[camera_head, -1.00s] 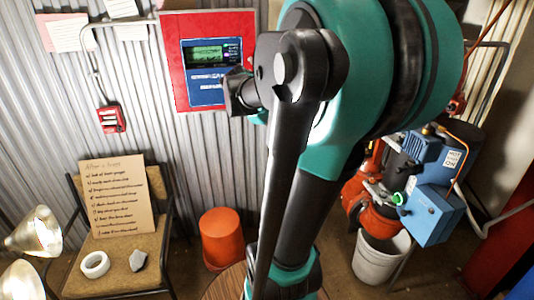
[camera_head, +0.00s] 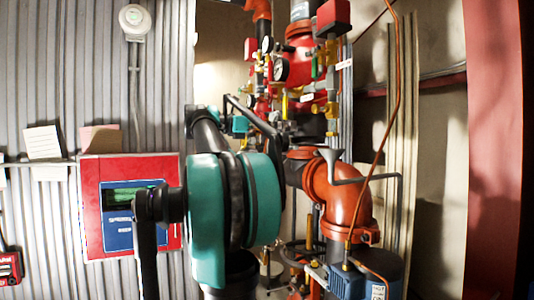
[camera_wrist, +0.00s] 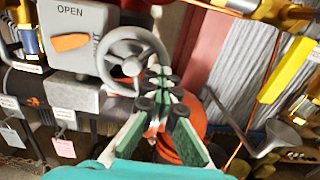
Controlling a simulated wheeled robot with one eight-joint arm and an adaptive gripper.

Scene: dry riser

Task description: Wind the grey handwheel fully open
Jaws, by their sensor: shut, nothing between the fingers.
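In the wrist view the grey handwheel (camera_wrist: 128,78) is at upper centre, a spoked ring beside a grey box (camera_wrist: 75,72). The box is marked OPEN, with a partly hidden second word ending in "UT". An orange pointer (camera_wrist: 70,42) on the box lies nearly level in the picture, its right end towards the second word. My gripper (camera_wrist: 160,78) is shut and empty, its dark fingertips overlapping the wheel's lower right rim. I cannot tell whether they touch it. I cannot make out the wheel in the head view, where my arm covers part of the pipework.
Red and orange pipework (camera_head: 340,190) with gauges (camera_head: 282,70) and brass valves stands right of my arm. A thin copper tube (camera_head: 397,90) and a grey funnel (camera_wrist: 283,135) are close by. A red panel (camera_head: 88,210) is on the corrugated wall at left.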

